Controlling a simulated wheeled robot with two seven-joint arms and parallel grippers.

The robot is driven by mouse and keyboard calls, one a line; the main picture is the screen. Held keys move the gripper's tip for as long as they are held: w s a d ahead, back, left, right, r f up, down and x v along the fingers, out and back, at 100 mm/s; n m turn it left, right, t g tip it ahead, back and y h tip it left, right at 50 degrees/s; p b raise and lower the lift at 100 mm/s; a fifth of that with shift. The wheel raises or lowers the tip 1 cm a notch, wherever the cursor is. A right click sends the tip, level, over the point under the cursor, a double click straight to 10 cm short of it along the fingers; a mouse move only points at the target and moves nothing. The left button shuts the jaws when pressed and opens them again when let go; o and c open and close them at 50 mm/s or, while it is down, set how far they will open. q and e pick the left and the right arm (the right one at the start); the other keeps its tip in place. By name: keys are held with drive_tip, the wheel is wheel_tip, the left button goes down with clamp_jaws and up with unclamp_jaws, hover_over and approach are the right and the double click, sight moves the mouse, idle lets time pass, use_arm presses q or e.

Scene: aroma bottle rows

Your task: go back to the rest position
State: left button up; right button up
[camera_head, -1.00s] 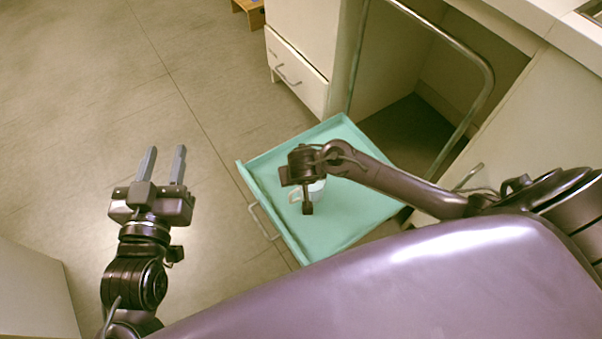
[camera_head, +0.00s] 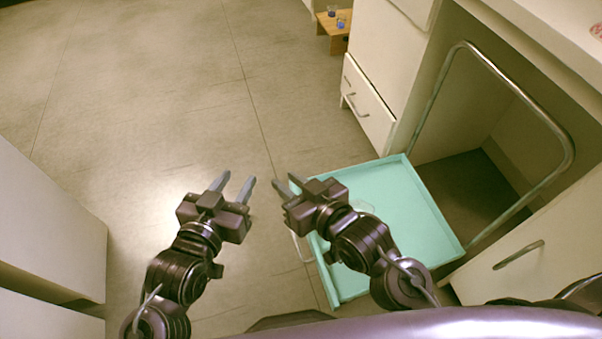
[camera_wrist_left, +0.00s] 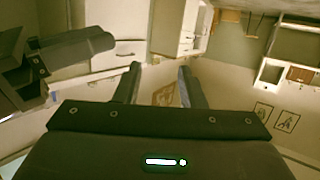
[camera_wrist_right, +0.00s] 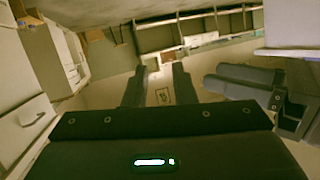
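My left gripper (camera_head: 233,184) is open and empty, held above the bare floor at the lower middle of the head view. Its two separated fingers also show in the left wrist view (camera_wrist_left: 159,78). My right gripper (camera_head: 289,183) is beside it to the right, close to the left edge of the turquoise tray. It is also open and empty, with a gap between its fingers in the right wrist view (camera_wrist_right: 159,84). The two grippers are apart and both point up the head view.
The turquoise tray (camera_head: 405,205) of a cart lies below and right of my right gripper. My right arm hides part of it, and a pale cup on it is mostly hidden. A metal rail (camera_head: 437,95) and white cabinets (camera_head: 367,105) stand to the right. Floor ahead is clear.

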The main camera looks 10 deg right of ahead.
drive_tip(key=d+r, duration=0.1)
drive_tip(key=d+r+t, duration=0.1)
drive_tip(key=shift+r+t+h, duration=0.3)
drive_tip(key=shift+a, duration=0.1)
